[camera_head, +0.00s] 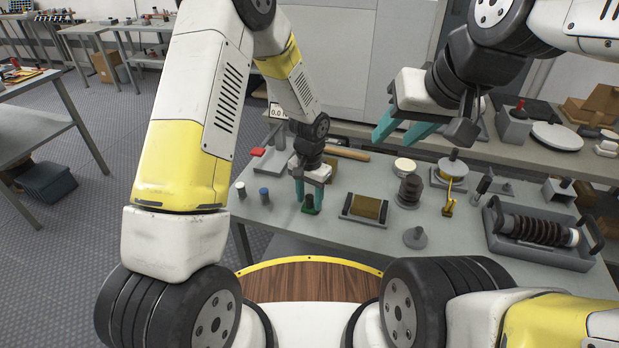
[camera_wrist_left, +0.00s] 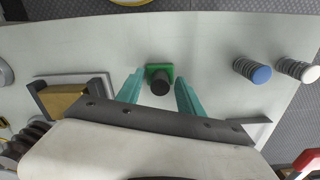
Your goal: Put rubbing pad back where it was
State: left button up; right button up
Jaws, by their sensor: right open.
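A small green pad with a dark round knob, apparently the rubbing pad (camera_head: 310,209), sits on the grey table near its front edge. It also shows in the left wrist view (camera_wrist_left: 160,73). My left gripper (camera_head: 309,196) points down at the pad. In the wrist view its teal fingers (camera_wrist_left: 160,95) stand apart on either side of the knob, with gaps visible and nothing clamped. My right gripper (camera_head: 405,133) is open and empty, held up above the back of the table.
A brown block in a grey holder (camera_head: 347,214) stands right of the pad. Blue-topped (camera_head: 264,196) and white-topped (camera_head: 241,190) cylinders stand to the left. A grey tray (camera_head: 560,257) holds a ribbed insulator at right. Table (camera_head: 290,228) is bare just around the pad.

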pick_arm(q)
jog(key=shift+r, duration=0.1)
notch_tip(320, 180, up, 12)
notch_tip(320, 180, up, 7)
jog(key=n+t, duration=0.1)
send_over(309, 196)
jog(key=s+a, duration=0.2)
jog(key=a, duration=0.1)
jog(key=s+a+r+n+t+h, duration=0.1)
jog(key=s+a+r+n+t, duration=0.1)
jog(key=s+a+r, duration=0.3)
jog(key=s+a+r+n+t+h, duration=0.1)
jog(key=s+a+r+n+t, duration=0.2)
jog(key=s+a+r, duration=0.3)
jog(key=s+r, duration=0.4)
jog(key=s, duration=0.3)
